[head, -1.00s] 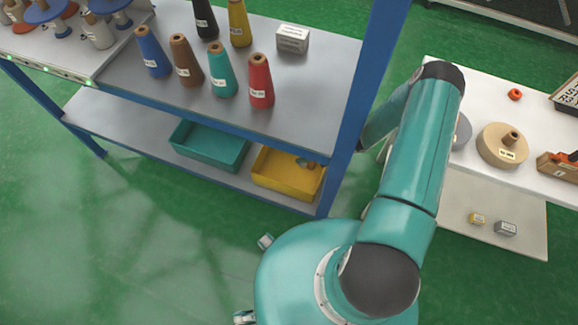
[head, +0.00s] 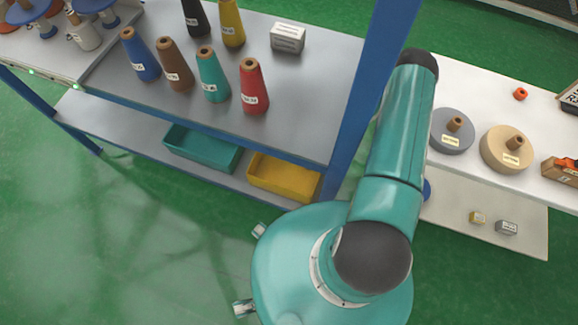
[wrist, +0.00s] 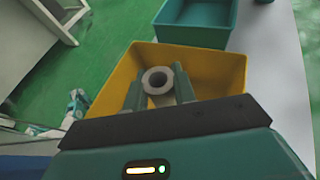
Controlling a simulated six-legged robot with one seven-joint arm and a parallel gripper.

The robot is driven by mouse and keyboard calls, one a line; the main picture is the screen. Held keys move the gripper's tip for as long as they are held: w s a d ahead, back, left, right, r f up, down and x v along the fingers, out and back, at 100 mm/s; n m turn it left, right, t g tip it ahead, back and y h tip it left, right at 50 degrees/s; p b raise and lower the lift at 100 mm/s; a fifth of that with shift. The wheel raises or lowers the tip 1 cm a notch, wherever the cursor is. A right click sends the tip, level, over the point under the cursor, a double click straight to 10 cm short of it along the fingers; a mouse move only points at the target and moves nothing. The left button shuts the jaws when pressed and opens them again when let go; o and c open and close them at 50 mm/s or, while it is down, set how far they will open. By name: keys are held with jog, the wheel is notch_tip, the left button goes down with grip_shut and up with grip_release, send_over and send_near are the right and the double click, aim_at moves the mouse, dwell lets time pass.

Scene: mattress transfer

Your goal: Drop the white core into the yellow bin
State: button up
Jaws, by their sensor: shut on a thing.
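The white core (wrist: 158,90) is seen in the wrist view, end-on, with a dark hole in its middle. My gripper (wrist: 158,84) is shut on it, one teal finger on each side. The core and fingers overlap the inside of the yellow bin (wrist: 222,75) in this view; how high they are above its floor is hard to tell. In the head view the yellow bin (head: 283,178) sits on the lower shelf and its visible inside looks empty. My gripper and the core are not visible there.
A teal bin (head: 203,149) stands left of the yellow bin. The upper shelf (head: 300,90) holds several coloured cones. A blue shelf post (head: 375,75) stands close to my arm. A white table (head: 465,85) at right carries a grey spool (head: 452,137) and a tan spool (head: 507,150).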

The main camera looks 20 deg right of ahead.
jog(key=shift+s+f, duration=0.2)
jog(key=shift+f, duration=1.1)
jog(key=o, duration=1.1)
jog(key=shift+w, duration=0.1)
jog(key=shift+c, duration=0.2)
jog(key=v, duration=1.3)
jog(key=shift+d+r, duration=0.2)
jog(key=shift+d, duration=0.15)
